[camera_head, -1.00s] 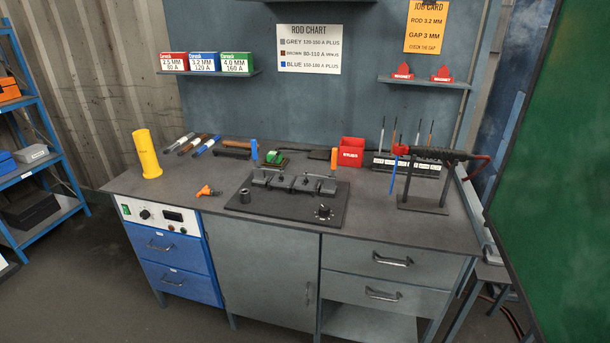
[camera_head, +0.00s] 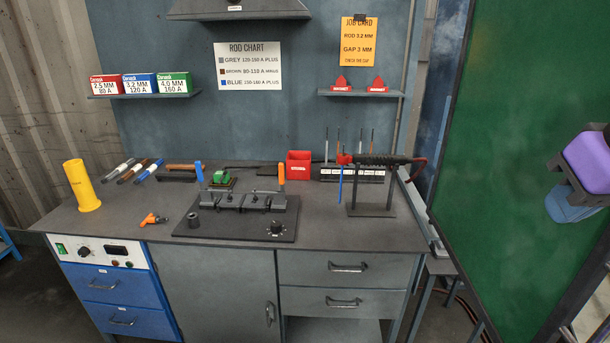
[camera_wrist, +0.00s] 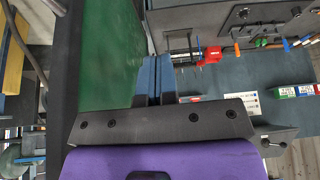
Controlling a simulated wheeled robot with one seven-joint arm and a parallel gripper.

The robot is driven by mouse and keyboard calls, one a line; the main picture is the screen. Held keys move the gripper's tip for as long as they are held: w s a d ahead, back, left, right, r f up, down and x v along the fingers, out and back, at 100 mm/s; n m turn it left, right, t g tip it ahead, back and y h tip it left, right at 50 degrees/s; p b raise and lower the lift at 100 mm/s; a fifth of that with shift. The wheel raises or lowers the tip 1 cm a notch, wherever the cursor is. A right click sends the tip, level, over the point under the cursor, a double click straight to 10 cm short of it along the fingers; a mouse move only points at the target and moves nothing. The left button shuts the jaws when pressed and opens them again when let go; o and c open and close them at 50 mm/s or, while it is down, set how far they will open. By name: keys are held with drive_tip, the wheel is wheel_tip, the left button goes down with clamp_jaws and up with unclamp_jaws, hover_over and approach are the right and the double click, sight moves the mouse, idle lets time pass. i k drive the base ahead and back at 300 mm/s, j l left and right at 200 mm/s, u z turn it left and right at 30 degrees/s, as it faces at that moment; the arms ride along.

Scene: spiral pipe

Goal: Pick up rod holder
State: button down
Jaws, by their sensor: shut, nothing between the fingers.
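The rod holder (camera_head: 388,160), dark with a red end at its left, lies across a black stand (camera_head: 369,210) at the right of the bench. A thin blue rod hangs down near its red end. My gripper (camera_head: 572,215), purple and dark grey with blue fingers, is at the right edge of the head view, in front of the green screen and well apart from the holder. In the wrist view its fingers (camera_wrist: 158,62) are together and empty.
The green screen (camera_head: 500,130) stands right of the bench (camera_head: 130,222). A red box (camera_head: 299,165) and a rack of rods (camera_head: 347,172) stand behind the holder. A dark plate with knob (camera_head: 240,228) lies left of the stand. A shelf (camera_head: 362,93) holds red magnets above.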

sight(383, 160)
drive_tip(key=i+j+z, duration=0.15)
drive_tip(key=j, duration=0.3)
drive_tip(key=j+z, duration=0.1)
drive_tip(key=j, duration=0.35)
drive_tip(key=i+j+z, duration=0.45)
drive_tip(key=i+j, duration=0.45)
drive_tip(key=i, duration=0.1)
